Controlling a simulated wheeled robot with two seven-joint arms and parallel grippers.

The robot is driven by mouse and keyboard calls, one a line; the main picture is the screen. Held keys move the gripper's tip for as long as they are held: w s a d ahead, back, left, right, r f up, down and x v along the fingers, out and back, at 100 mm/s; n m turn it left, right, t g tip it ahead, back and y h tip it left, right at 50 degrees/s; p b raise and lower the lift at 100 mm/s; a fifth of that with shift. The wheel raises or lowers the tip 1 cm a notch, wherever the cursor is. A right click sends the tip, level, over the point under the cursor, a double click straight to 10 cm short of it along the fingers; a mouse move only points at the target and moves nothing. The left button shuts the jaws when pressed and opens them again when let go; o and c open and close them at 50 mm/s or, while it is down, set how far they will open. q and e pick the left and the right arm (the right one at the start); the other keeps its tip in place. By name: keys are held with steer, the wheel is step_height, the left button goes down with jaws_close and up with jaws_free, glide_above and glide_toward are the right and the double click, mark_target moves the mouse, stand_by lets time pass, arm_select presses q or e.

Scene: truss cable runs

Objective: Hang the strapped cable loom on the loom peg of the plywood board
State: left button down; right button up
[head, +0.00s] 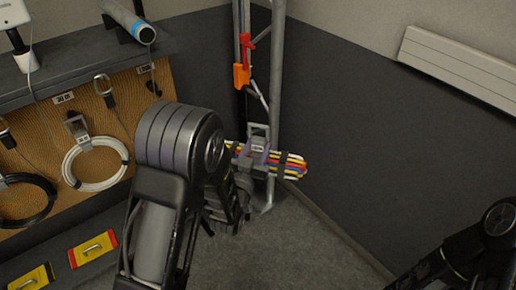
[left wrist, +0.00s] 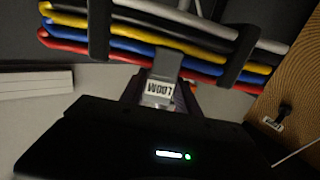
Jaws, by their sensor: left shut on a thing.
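The cable loom (head: 294,167) is a flat bundle of red, blue, yellow, black and grey cables with black straps. It also spans the top of the left wrist view (left wrist: 205,48). My left gripper (head: 258,152) is shut on the loom's grey tab, whose label reads LOOM in the left wrist view (left wrist: 160,90). The loom is held in the air, right of the plywood board (head: 112,122), its left part hidden behind my arm. The board has several pegs; a small one with a label (left wrist: 284,112) shows at the right of the wrist view. Its label is unreadable.
A white cable coil (head: 96,165) and a black coil (head: 22,200) hang on the board. A shelf (head: 90,60) juts out above it. A metal truss post (head: 273,70) with orange clips stands behind the loom. Open floor (head: 300,240) lies to the right.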

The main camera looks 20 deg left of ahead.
arm_select(q)
steer(key=a+r+n+g+y+b, duration=0.1)
steer(key=a+n+y+b, duration=0.1)
steer(key=a, duration=0.7)
steer(key=w+a+r+n+g+y+b, duration=0.1)
steer(key=a+n+y, duration=0.3)
steer(key=a, duration=0.5)
steer(key=w+a+r+n+g+y+b, duration=0.1)
steer(key=a+n+g+y+b, duration=0.1)
steer(key=a+y, duration=0.4)
steer(key=a+g, duration=0.1)
steer(key=a, duration=0.1)
steer(key=shift+a+r+n+y+b, duration=0.25)
steer(key=shift+a+n+y+b, duration=0.05)
steer(key=shift+a+n+b, duration=0.1)
steer(key=shift+w+a, duration=0.1)
steer(key=shift+w, duration=0.05)
steer(key=shift+x, duration=1.3)
steer(key=shift+a, duration=0.25)
steer(key=shift+d, duration=0.15)
